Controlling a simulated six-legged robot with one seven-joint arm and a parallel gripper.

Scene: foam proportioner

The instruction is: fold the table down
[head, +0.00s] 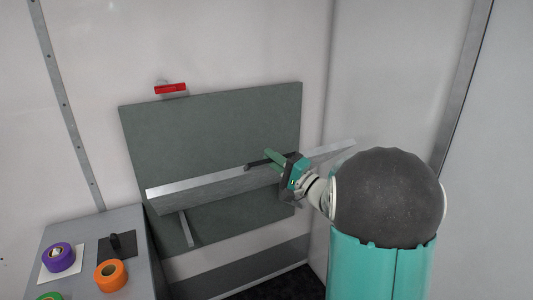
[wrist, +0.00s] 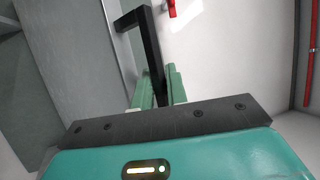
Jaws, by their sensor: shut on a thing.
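The table is a grey-green panel (head: 215,130) on the white wall in the head view. A long silver edge strip (head: 190,184) runs across it, tilted up to the right, with a metal brace (head: 186,228) below. My gripper (head: 275,158), with green fingers, is at the right part of this strip. It is shut on a black bar handle (head: 258,164). In the wrist view the handle (wrist: 151,45) rises from between the fingers (wrist: 160,88), beside the silver edge (wrist: 122,50). The handle's lower end is hidden by the fingers. A red latch (head: 170,88) is above the panel.
A grey cabinet (head: 135,222) stands at the lower left. On it are a purple tape roll (head: 58,257), an orange tape roll (head: 111,275), a dark object (head: 123,244) and part of a green roll. A wall corner is close on the right. Dark floor shows below the panel.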

